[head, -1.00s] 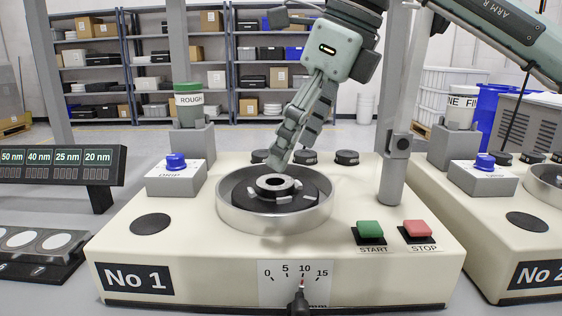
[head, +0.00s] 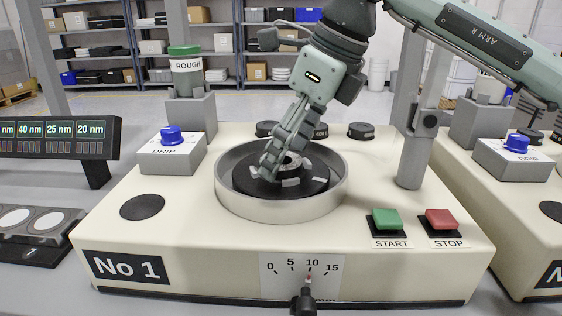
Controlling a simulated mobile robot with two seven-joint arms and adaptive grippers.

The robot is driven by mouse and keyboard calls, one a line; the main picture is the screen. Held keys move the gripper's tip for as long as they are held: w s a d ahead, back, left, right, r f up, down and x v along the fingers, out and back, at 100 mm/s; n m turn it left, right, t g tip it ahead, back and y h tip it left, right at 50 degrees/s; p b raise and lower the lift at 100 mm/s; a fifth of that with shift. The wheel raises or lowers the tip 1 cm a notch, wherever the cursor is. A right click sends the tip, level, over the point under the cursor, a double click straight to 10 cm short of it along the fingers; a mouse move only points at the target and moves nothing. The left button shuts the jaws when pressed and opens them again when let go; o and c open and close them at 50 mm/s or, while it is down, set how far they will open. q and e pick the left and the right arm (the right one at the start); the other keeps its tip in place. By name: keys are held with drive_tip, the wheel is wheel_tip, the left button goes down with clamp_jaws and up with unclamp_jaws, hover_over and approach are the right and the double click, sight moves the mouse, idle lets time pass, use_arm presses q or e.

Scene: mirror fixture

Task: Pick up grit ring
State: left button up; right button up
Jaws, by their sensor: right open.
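A small grey ring (head: 291,163) with a dark bore sits at the middle of the dark round plate (head: 318,181), inside the silver basin (head: 282,209) of machine No 1; I take it as the grit ring. Pale blocks lie around it on the plate. My right gripper (head: 266,171) reaches down from above, its fingers tilted to the lower left. The fingertips are over the left side of the ring and hide part of it. Whether they touch it I cannot tell. The gripper is open, though its gap hardly shows. My left gripper is out of view.
A grey post (head: 411,150) stands right of the basin, close to my right arm. Green START (head: 386,219) and red STOP (head: 440,219) buttons are at front right. A blue-knobbed drip box (head: 172,152) and a ROUGH bottle (head: 186,75) stand left. A second machine is at far right.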

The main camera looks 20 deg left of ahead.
drive_tip(key=c, duration=1.4)
drive_tip(key=shift+c, duration=0.7)
drive_tip(key=shift+r, duration=0.1)
